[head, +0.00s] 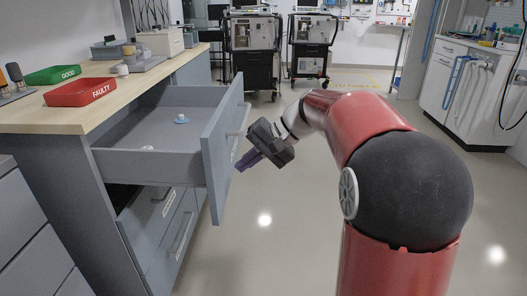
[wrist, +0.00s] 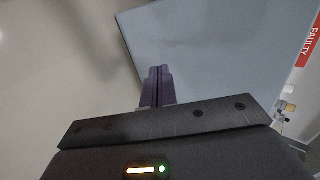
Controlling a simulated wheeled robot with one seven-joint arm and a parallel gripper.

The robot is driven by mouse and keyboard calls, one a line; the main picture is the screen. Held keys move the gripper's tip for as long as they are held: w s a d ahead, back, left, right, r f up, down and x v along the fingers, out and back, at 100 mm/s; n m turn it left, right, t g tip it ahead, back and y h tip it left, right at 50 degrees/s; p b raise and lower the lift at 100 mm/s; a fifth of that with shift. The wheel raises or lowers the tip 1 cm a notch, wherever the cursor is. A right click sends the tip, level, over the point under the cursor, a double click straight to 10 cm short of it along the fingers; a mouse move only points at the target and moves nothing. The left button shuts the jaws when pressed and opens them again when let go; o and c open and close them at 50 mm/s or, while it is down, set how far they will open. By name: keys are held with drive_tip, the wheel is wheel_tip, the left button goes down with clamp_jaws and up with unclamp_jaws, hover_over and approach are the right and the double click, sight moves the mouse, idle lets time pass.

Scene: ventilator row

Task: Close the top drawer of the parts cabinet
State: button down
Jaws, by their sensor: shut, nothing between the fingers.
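The top drawer (head: 215,150) of the grey parts cabinet (head: 75,180) is pulled far out, with its front panel facing right and a handle on it. Inside lie a small blue and white part (head: 181,119) and a small white piece (head: 147,148). My gripper (head: 243,165) is just right of the drawer front, its dark purple fingers together and empty, pointing toward the panel. I cannot tell whether they touch it. In the wrist view the shut fingers (wrist: 158,72) lie over a plain blue-grey surface (wrist: 215,45), seemingly the drawer front.
A red FAULTY tray (head: 80,92) and a green GOOD tray (head: 53,74) sit on the wooden top (head: 75,120). A lower drawer (head: 150,215) appears slightly open. Two ventilator carts (head: 253,45) (head: 311,45) stand at the back. The floor right of the drawer is clear.

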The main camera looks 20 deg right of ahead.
sight(221, 169)
drive_tip(key=shift+w+a+r, duration=0.1)
drive_tip(key=shift+w+a, duration=0.15)
drive_tip(key=shift+a, duration=0.55)
drive_tip(key=shift+w+a+r, duration=0.1)
drive_tip(key=shift+w+a, duration=0.1)
drive_tip(key=shift+a, duration=0.6)
